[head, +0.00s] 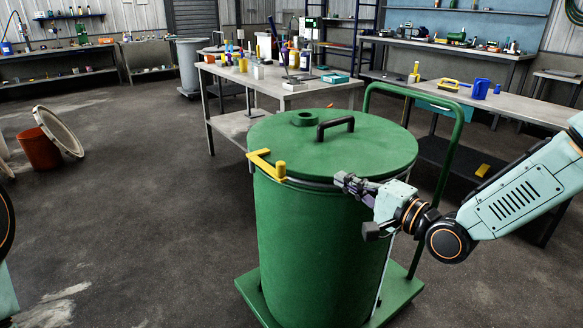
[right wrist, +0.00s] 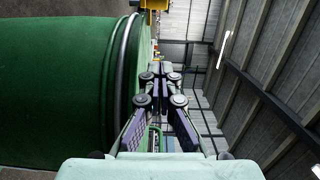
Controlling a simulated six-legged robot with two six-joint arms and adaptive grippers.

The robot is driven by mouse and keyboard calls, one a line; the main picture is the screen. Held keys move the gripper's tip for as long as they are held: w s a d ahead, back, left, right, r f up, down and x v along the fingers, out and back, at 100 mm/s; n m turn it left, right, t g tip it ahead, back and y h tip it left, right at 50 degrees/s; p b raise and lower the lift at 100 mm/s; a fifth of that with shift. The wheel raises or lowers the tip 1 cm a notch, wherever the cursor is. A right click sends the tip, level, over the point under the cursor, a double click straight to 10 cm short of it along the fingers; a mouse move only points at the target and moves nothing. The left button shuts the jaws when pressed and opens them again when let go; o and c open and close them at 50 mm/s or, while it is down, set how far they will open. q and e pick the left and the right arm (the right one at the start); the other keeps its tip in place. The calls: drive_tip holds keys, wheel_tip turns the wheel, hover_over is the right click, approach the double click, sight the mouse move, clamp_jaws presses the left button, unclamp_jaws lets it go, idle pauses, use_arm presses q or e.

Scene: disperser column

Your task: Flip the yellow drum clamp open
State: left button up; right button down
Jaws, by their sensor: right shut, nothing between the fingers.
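The green drum (head: 315,240) stands upright with its green lid (head: 330,150) on top. The yellow drum clamp (head: 268,166) is at the lid's front left edge, its bent lever sticking out from the rim. In the right wrist view, a yellow part that looks like the clamp (right wrist: 155,5) shows at the top edge, beyond the fingertips. My right gripper (head: 343,181) is shut and empty at the drum's front right rim, apart from the clamp and to its right. In the right wrist view its fingers (right wrist: 160,70) are together beside the metal rim band (right wrist: 122,70). My left gripper is out of view.
The drum stands on a green cart (head: 402,292) with a tall handle (head: 456,130). A black handle (head: 335,126) rises from the lid. A cluttered table (head: 285,90) is behind, and a bench (head: 520,108) is at right. The floor at left is mostly clear.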

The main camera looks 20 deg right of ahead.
drive_tip(key=w+a+b, duration=0.5)
drive_tip(key=w+a, duration=0.2)
drive_tip(key=w, duration=0.1)
drive_tip(key=shift+a+f, duration=0.1)
drive_tip(key=shift+a, duration=0.25)
idle(0.6)
drive_tip(key=shift+w, duration=0.15)
idle(0.4)
